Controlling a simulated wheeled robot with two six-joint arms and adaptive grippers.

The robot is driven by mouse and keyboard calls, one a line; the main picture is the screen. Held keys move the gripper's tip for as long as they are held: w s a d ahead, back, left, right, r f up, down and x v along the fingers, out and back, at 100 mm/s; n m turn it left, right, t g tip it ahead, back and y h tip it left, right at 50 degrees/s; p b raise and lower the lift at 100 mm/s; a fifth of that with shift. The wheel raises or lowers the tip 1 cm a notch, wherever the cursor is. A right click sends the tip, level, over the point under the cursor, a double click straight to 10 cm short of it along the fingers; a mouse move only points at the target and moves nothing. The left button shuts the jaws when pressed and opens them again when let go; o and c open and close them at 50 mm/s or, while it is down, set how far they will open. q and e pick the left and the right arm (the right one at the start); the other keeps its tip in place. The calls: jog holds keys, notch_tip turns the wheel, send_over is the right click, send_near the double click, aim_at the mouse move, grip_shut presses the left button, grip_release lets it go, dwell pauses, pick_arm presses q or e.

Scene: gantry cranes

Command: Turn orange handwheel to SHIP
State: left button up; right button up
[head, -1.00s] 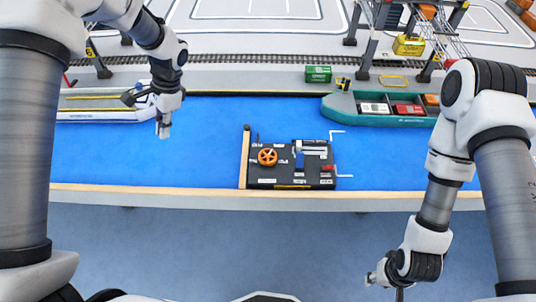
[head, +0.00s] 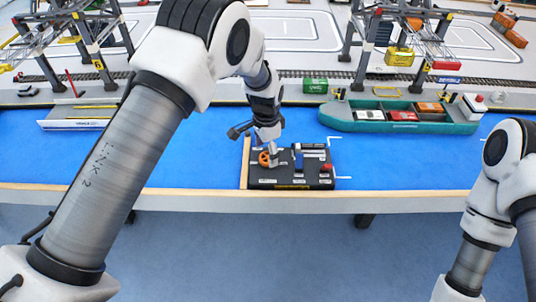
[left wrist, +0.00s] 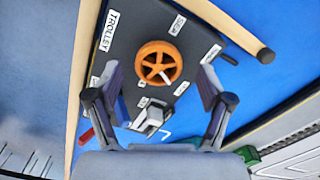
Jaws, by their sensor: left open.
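The orange handwheel (head: 264,159) sits on the left part of a black control panel (head: 263,182), partly hidden by my left gripper (head: 272,158). In the left wrist view the handwheel (left wrist: 158,63) lies just ahead of my left gripper (left wrist: 160,82), between its spread fingers. The fingers look apart from the rim, with nothing held. A small pale mark shows on the wheel's lower rim. My right gripper is out of view.
A blue lever (head: 299,160) and a red control (head: 326,167) stand on the panel's right part. A wooden post (head: 246,163) edges the panel's left side. A green ship (head: 345,118) with containers lies behind. Blue surface is clear around the panel.

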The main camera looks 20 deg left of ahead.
pick_arm(q)
jog(key=shift+s+d+f, duration=0.2)
jog(key=shift+f, duration=0.45)
jog(key=shift+w+a+f, duration=0.2)
jog(key=shift+w+f, duration=0.05)
jog(key=shift+f, duration=0.05)
jog(key=shift+s+r, duration=0.1)
jog(key=c, duration=1.2)
jog(key=shift+o, duration=0.2)
